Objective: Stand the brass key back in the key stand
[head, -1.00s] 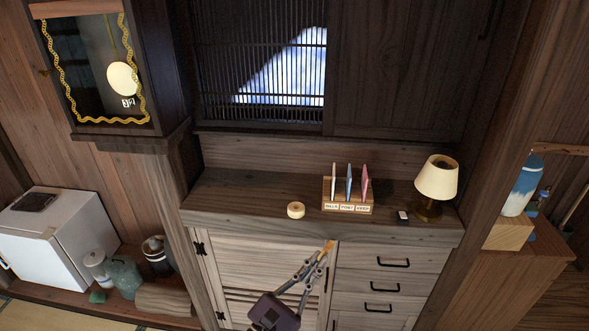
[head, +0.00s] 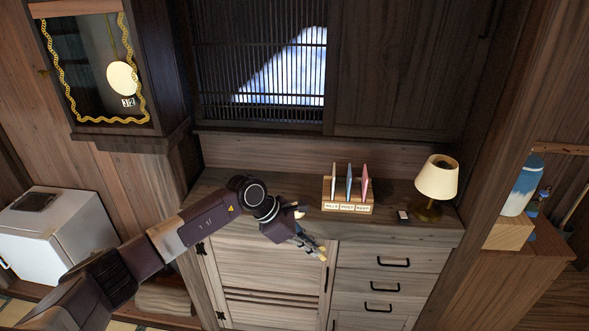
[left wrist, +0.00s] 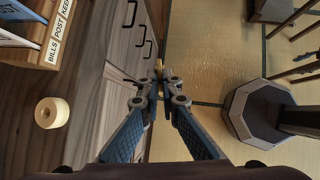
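My left gripper (head: 318,250) is in front of the cabinet's front edge, its fingers pointing down and right. In the left wrist view its fingers (left wrist: 158,84) are closed together on a small brass-coloured piece, the brass key (left wrist: 158,65). Only a little of the key shows past the fingertips. A round cream block with a hole in its top, which looks like the key stand (left wrist: 52,112), stands on the cabinet top, apart from the gripper. In the head view my left wrist mostly hides it. My right gripper is not in view.
A wooden letter rack (head: 347,209) with several upright cards stands on the cabinet top (head: 400,227), right of the round block. A small dark and white item (head: 403,215) and a lamp (head: 437,178) are further right. Drawers with black handles (head: 393,262) are below.

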